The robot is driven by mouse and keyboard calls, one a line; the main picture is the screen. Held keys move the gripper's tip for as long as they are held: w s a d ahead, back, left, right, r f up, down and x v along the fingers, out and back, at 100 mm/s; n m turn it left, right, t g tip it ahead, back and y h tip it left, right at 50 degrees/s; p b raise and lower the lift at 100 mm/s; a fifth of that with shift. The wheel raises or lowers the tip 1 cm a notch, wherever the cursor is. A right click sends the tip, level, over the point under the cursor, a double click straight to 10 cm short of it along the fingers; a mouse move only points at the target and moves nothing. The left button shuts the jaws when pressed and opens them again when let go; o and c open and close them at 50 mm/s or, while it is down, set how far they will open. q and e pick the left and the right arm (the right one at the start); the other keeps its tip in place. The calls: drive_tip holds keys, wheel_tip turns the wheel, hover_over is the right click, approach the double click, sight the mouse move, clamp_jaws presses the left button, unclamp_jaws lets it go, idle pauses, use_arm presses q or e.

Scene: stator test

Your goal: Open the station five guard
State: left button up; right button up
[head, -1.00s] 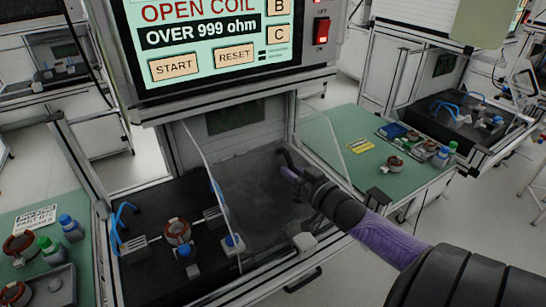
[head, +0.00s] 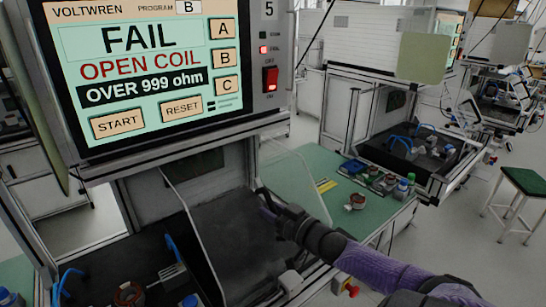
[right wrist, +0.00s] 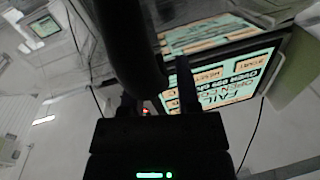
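Station five is the tester with a "5" beside its screen (head: 150,75), which reads FAIL, OPEN COIL. Its clear guard (head: 190,235) stands over the dark test bay, with slanting edges. My right gripper (head: 266,203) reaches in from the right to the guard's front right side; its fingertips are small and dark there. In the right wrist view, a thick black bar (right wrist: 132,45), perhaps the guard's handle, runs down between the spread fingers (right wrist: 158,97). I cannot tell whether they press on it. My left gripper is out of view.
A copper-coloured stator (head: 129,293) sits in the bay at lower left. A green bench (head: 318,170) to the right holds several small parts and bottles. Another test station (head: 410,140) stands beyond it. A green stool (head: 520,185) is at far right, with open floor around it.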

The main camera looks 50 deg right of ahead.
drive_tip(key=shift+o, duration=0.7)
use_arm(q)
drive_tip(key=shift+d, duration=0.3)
use_arm(e)
drive_tip(key=shift+s+a, duration=0.1)
drive_tip(key=shift+s, duration=0.2)
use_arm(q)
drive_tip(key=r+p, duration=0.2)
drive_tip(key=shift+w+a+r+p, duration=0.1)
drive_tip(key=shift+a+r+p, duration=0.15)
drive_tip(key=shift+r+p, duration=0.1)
use_arm(e)
drive_tip(key=s, duration=0.9)
drive_tip(key=shift+s+a, duration=0.15)
drive_tip(key=shift+a, duration=0.2)
